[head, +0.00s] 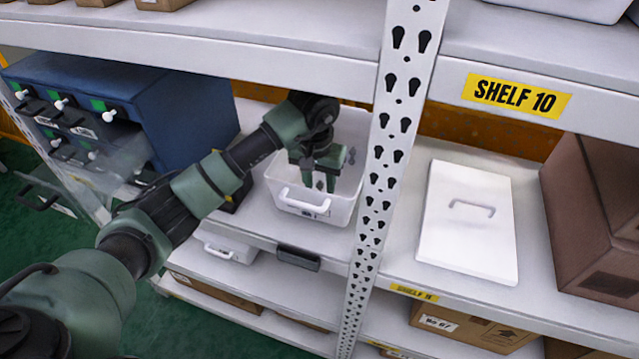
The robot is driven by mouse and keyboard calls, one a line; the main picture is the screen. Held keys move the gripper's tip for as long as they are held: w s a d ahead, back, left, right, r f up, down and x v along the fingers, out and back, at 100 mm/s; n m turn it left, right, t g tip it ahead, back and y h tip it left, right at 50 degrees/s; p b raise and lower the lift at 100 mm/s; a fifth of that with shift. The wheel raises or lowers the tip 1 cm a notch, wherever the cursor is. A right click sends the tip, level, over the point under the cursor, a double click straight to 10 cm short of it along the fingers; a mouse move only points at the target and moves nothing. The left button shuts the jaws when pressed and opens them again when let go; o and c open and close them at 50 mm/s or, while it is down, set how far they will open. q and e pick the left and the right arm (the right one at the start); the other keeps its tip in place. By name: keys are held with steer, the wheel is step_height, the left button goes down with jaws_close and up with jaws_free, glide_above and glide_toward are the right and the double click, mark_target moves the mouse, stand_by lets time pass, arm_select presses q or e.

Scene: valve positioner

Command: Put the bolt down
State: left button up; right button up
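My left gripper (320,182) points down into an open white bin (326,213) on the middle shelf, left of the perforated upright. Its two green fingers stand apart, with a gap between them. Small dark spots show at and between the fingertips; I cannot tell whether any of them is a bolt. The bin floor is partly hidden by the gripper and the front wall. My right gripper is not in view.
The perforated upright (392,140) is close right of the bin. Beyond it are a white lid (468,235) and a brown box (600,215). The upper shelf (250,55) overhangs.

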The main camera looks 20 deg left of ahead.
arm_select(q)
steer(key=shift+r, duration=0.55)
step_height(320, 180, up, 7)
steer(key=b, duration=0.2)
steer(key=shift+s+f, duration=0.2)
steer(key=shift+s, duration=0.25)
